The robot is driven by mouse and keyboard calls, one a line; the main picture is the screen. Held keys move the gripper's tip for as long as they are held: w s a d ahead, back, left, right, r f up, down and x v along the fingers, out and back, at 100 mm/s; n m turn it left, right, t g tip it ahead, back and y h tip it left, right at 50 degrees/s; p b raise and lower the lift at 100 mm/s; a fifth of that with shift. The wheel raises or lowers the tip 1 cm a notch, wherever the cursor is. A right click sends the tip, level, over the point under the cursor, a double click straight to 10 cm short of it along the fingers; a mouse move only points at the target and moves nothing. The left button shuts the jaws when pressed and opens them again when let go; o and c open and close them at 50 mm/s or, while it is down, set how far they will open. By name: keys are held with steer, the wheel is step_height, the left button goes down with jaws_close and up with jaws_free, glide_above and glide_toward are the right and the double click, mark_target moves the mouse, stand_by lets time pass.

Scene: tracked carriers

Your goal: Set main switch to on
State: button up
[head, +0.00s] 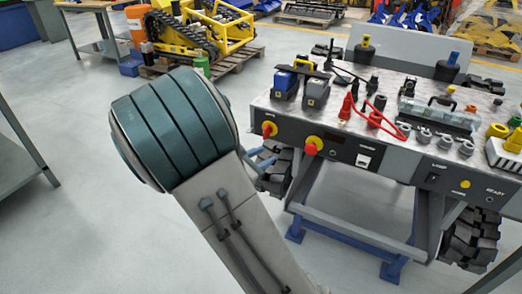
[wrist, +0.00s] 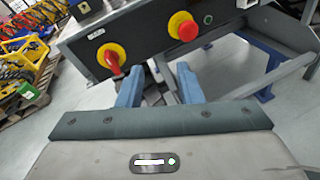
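The main switch (head: 268,129) is a red handle on a yellow round plate at the left end of the carrier's dark front panel. In the wrist view the switch (wrist: 113,61) is left of centre, its red handle pointing down and slightly right. I cannot read its position marks. My gripper (wrist: 158,84) is open and empty, its two blue fingers apart. The fingertips are below and to the right of the switch in that view, with no clear contact. In the head view my arm hides most of the gripper; a blue finger (head: 262,157) shows just below the switch.
A red mushroom button (wrist: 187,29) on a yellow base sits right of the switch, with a small green-ringed light (wrist: 208,20) beside it. The carrier top (head: 340,118) holds battery-like blocks, red cables and connectors. A workbench edge (head: 20,165) stands at the left. Floor between is clear.

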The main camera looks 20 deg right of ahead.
mark_target(264, 132)
steer(key=w+a+f+n+t+b, duration=0.2)
steer(key=w+a+f+n+t, duration=0.15)
steer(key=w+n+t, duration=0.2)
steer(key=shift+g, duration=0.25)
steer(key=b+x, duration=0.3)
steer(key=x, duration=1)
steer(key=shift+w+r+b, duration=0.15)
steer(key=shift+w+b, duration=0.05)
steer(key=shift+b, duration=0.1)
jaws_close()
